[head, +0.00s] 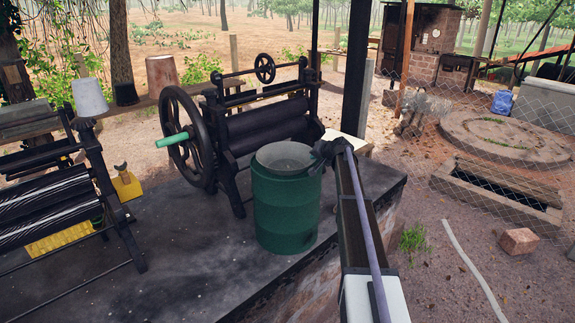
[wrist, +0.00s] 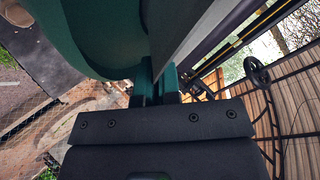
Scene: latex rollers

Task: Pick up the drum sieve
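The drum sieve (head: 284,158) is a grey, round, shallow pan set in the top of a green drum (head: 286,212). The drum stands upright on a dark platform. My gripper (head: 324,152) is at the right side of the sieve's rim, reaching in from the right. In the wrist view, my gripper's two fingers (wrist: 157,82) are close together at the rim, with the green drum wall (wrist: 95,35) to the left and a grey strip of the sieve (wrist: 192,40) to the right. The fingertips are partly hidden, and the sieve looks level and seated in the drum.
A roller mill (head: 262,125) with a large black wheel (head: 188,140) stands close behind the drum. A wire fence is at the right.

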